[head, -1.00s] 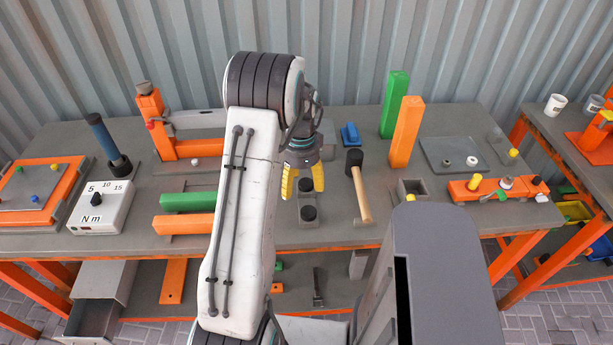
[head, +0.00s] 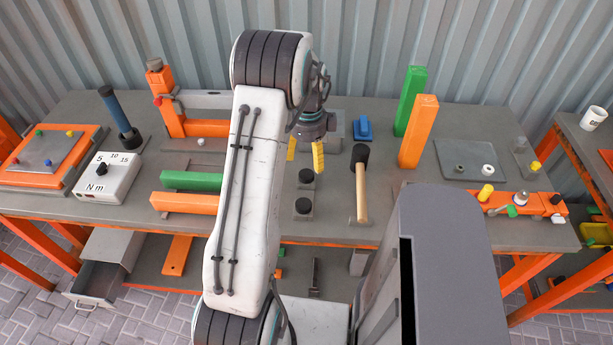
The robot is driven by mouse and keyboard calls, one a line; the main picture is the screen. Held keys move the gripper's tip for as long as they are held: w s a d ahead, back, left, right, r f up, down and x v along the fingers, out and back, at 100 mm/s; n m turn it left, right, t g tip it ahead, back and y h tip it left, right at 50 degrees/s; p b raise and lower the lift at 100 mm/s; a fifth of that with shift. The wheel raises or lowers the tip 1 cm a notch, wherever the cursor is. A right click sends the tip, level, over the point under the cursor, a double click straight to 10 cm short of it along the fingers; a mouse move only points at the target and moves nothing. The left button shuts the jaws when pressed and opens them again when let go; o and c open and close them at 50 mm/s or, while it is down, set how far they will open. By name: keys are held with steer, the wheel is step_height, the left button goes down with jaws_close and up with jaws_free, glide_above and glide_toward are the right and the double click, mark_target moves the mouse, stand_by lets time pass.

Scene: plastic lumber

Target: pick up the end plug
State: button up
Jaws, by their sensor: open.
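Two round black plugs stand on small grey blocks on the workbench, one farther back (head: 306,176) and one nearer the front (head: 303,206). I cannot tell for sure which thing is the end plug; these look the likeliest. My gripper (head: 304,167) has yellow fingers, spread apart with nothing between them. It points down and, in the picture, sits just above the farther black plug. Its height above the bench is hard to judge. My white arm hides part of the bench to the left of it.
A mallet (head: 361,190) lies just right of the plugs, with a blue block (head: 363,129) behind it. Upright green (head: 410,100) and orange (head: 418,132) beams stand farther right. Green (head: 191,180) and orange (head: 183,202) bars lie left of my arm.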

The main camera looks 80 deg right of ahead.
mark_target(306, 174)
steer(key=m, duration=0.3)
steer(key=shift+m, duration=0.3)
steer(key=shift+f+m, duration=0.25)
steer(key=shift+m, duration=0.05)
steer(key=shift+w+a+f+p, duration=0.1)
steer(key=shift+f+p, duration=0.45)
steer(key=shift+f, duration=1.2)
steer(key=shift+w+f+p, duration=0.1)
steer(key=shift+f+p, duration=0.4)
steer(key=shift+f, duration=1.2)
steer(key=c, duration=1.2)
